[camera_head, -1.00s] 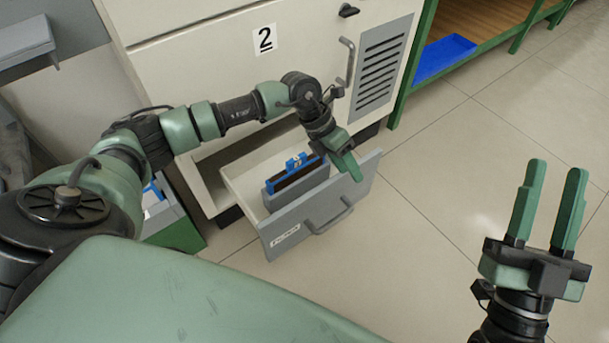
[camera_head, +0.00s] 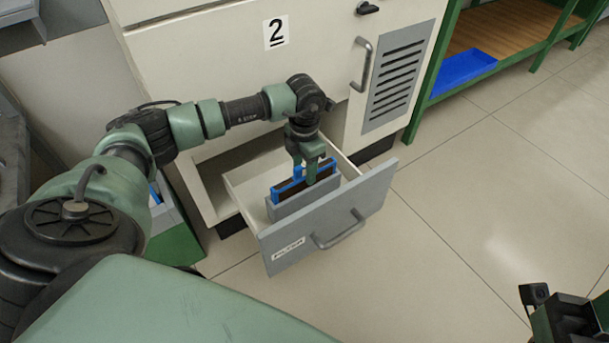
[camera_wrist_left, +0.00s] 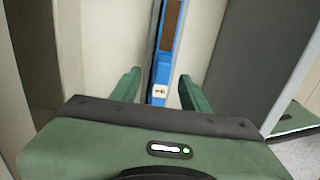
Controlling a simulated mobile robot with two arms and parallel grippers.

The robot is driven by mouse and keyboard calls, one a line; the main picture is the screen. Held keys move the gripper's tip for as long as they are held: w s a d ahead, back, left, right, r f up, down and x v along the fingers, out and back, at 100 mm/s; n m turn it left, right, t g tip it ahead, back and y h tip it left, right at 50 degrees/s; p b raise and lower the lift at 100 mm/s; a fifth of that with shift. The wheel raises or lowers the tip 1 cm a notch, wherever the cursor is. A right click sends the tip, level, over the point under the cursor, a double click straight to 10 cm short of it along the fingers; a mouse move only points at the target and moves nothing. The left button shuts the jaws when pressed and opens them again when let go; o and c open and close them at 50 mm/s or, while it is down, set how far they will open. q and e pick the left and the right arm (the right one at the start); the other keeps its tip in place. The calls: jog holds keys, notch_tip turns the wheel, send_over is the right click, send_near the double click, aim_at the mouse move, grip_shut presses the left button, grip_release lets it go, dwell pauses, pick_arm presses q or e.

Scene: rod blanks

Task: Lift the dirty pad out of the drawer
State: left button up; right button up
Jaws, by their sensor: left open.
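The dirty pad (camera_head: 291,186) is a brown panel in a blue frame. It stands upright in a grey holder (camera_head: 300,203) inside the open drawer (camera_head: 325,222) labelled FILTER. My left gripper (camera_head: 311,180) points down over the pad, its fingers open on either side of it. In the left wrist view the blue frame (camera_wrist_left: 165,62) with a small pale tab (camera_wrist_left: 160,91) lies between the two open fingers (camera_wrist_left: 159,92), with gaps on both sides.
The drawer hangs out of a white cabinet (camera_head: 235,75) marked 2, with a door handle (camera_head: 362,65) and a vent above. A green shelf with a blue tray (camera_head: 462,72) stands at the right. The tiled floor to the right is clear.

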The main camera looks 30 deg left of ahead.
pick_arm(q)
jog(key=shift+f, duration=0.55)
jog(key=shift+r, duration=0.1)
grip_shut()
dwell(0.9)
